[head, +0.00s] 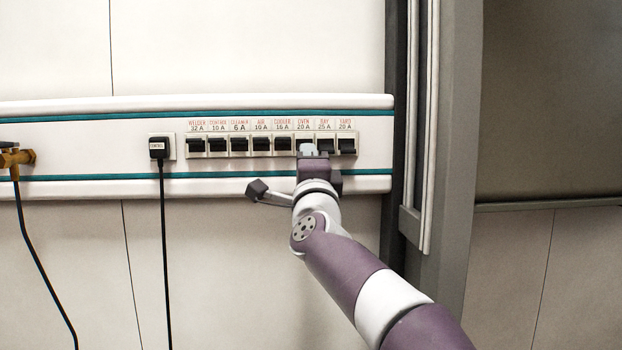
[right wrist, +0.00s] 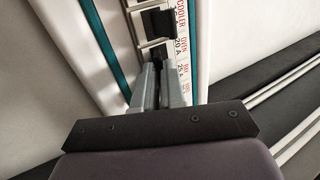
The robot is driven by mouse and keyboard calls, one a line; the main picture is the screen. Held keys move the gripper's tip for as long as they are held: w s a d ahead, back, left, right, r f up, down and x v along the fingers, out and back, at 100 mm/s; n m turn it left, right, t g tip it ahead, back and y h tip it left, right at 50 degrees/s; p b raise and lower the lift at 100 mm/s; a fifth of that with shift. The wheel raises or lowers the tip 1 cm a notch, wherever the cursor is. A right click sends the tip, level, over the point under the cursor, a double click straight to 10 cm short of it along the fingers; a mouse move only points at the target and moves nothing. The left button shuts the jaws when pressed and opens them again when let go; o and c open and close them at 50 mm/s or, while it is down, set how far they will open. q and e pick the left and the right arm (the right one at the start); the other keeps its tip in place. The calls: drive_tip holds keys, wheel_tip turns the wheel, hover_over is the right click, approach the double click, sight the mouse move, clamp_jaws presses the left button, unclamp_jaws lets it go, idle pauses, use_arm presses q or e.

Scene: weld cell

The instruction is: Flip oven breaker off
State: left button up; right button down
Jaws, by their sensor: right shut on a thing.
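The oven breaker (head: 305,136) sits in a row of breakers on the wall panel, under the red label OVEN 20 A. My right gripper (head: 307,150) reaches up to it from below and covers most of it in the head view. In the right wrist view, the two grey fingers of the right gripper (right wrist: 158,85) are closed at the oven breaker (right wrist: 155,52), with its dark lever between their tips. The lever is mostly hidden, so I cannot tell whether it is up or down. My left gripper is not in view.
The cooler breaker (head: 283,144) is close on the left and the bay breaker (head: 325,145) close on the right. A black plug (head: 158,147) with a hanging cable is further left. A grey post (head: 447,130) stands right of the panel.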

idle(0.3)
drive_tip(key=c, duration=1.4)
unclamp_jaws()
drive_tip(key=shift+a, duration=0.1)
drive_tip(key=shift+o, duration=0.9)
drive_tip(key=shift+w+a+f, duration=0.1)
drive_tip(key=shift+w+a, duration=0.2)
drive_tip(key=b+v, duration=0.5)
drive_tip(key=v, duration=0.7)
drive_tip(key=shift+s+f+b, duration=0.2)
drive_tip(key=shift+s+b, duration=0.1)
drive_tip(key=shift+b, duration=0.1)
